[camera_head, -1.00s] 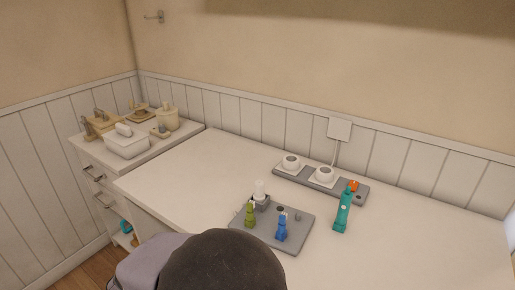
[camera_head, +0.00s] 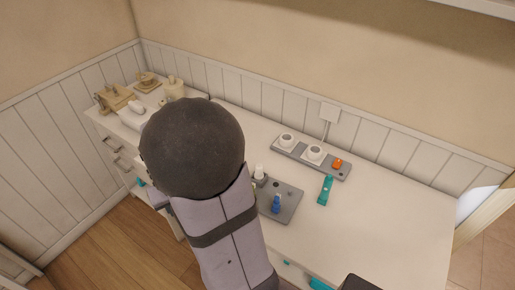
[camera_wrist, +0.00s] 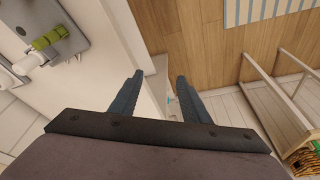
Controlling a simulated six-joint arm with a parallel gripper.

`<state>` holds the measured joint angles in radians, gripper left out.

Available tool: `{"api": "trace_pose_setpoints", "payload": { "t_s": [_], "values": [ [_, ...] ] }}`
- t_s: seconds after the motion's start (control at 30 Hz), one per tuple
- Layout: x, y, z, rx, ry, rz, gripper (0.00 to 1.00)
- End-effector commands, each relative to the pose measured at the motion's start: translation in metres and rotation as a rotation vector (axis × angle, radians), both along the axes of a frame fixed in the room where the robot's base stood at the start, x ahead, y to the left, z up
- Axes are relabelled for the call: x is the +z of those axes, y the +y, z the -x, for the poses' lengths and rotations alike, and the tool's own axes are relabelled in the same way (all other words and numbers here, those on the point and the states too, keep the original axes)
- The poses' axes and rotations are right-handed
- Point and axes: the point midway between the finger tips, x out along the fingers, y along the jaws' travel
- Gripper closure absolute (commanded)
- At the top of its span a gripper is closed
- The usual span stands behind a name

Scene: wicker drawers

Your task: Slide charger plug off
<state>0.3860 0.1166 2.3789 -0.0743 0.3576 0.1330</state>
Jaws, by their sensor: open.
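A grey power strip (camera_head: 297,154) lies at the back of the white table. It carries two round white socket pieces, left (camera_head: 287,139) and right (camera_head: 314,152), and an orange switch (camera_head: 337,163). I cannot tell which piece is the charger plug. A grey holder (camera_head: 287,205) in front bears a blue head (camera_head: 276,203) and a white piece (camera_head: 259,172); its green head (camera_wrist: 51,39) shows in the wrist view. A teal handle (camera_head: 325,190) lies to the right.
A white box (camera_head: 330,112) on the wall has a cord down to the strip. A side cabinet with wooden and white items (camera_head: 114,96) stands at the left, partly hidden by my arm. The table's right side (camera_head: 400,207) is clear. Wooden floor (camera_wrist: 210,45) lies beyond the edge.

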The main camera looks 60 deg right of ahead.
Motion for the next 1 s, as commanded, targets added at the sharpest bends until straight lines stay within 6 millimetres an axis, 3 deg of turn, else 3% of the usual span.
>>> {"api": "trace_pose_setpoints", "payload": {
  "t_s": [0.03,0.2,0.3,0.4,0.6,1.0],
  "values": [
    [0.003,-0.031,0.002,-0.09,-0.009,0.006,0.57],
    [0.007,-0.128,0.023,-0.363,-0.041,0.029,0.57],
    [0.009,-0.174,0.044,-0.497,-0.055,0.044,0.57],
    [0.011,-0.208,0.065,-0.599,-0.065,0.056,0.57],
    [0.013,-0.242,0.089,-0.701,-0.076,0.07,0.57],
    [0.003,-0.249,0.09,-0.713,-0.076,0.07,0.57]
  ]
}}
